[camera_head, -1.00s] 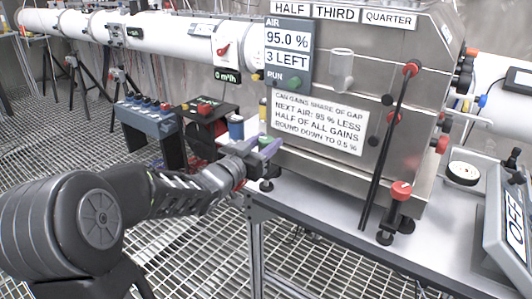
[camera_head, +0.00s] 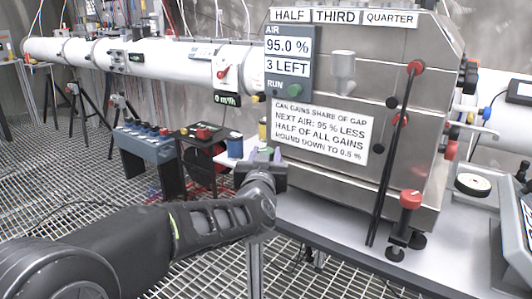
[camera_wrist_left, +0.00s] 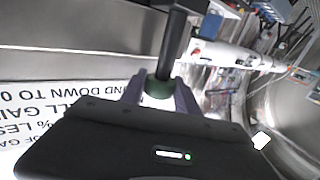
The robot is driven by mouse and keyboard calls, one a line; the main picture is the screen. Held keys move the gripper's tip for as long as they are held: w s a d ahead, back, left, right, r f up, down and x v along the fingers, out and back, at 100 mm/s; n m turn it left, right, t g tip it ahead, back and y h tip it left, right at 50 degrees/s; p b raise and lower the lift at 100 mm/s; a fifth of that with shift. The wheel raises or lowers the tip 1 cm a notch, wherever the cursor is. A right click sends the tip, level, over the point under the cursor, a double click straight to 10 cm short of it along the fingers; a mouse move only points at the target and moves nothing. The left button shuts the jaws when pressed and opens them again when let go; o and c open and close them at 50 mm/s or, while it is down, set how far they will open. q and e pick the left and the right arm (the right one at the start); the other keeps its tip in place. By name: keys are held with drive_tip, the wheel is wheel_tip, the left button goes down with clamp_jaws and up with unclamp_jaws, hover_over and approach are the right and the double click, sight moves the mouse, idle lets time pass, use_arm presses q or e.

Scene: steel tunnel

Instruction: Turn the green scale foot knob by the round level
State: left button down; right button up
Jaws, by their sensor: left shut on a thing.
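In the left wrist view a dark green knob (camera_wrist_left: 158,88) sits on a black upright rod, between the two grey-purple fingers of my left gripper (camera_wrist_left: 159,95). The fingers are shut on it. In the head view my left gripper (camera_head: 265,157) is at the front left lower corner of the steel box, and hides the knob there. A white disc with a black rim (camera_head: 473,184) lies on the bench right of the box; I cannot tell if it is the round level. My right gripper is not in view.
The steel box (camera_head: 340,170) with signs and a display stands on the bench (camera_head: 340,238). A red knob (camera_head: 410,199) tops its front right foot. Blue and yellow small containers (camera_head: 235,146) stand left of the box. Grated floor lies open in front.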

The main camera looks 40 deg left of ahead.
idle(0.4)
use_arm(q)
drive_tip(key=c, duration=0.9)
unclamp_jaws()
drive_tip(key=v, duration=0.8)
drive_tip(key=shift+p, duration=0.3)
drive_tip(key=shift+w, duration=0.1)
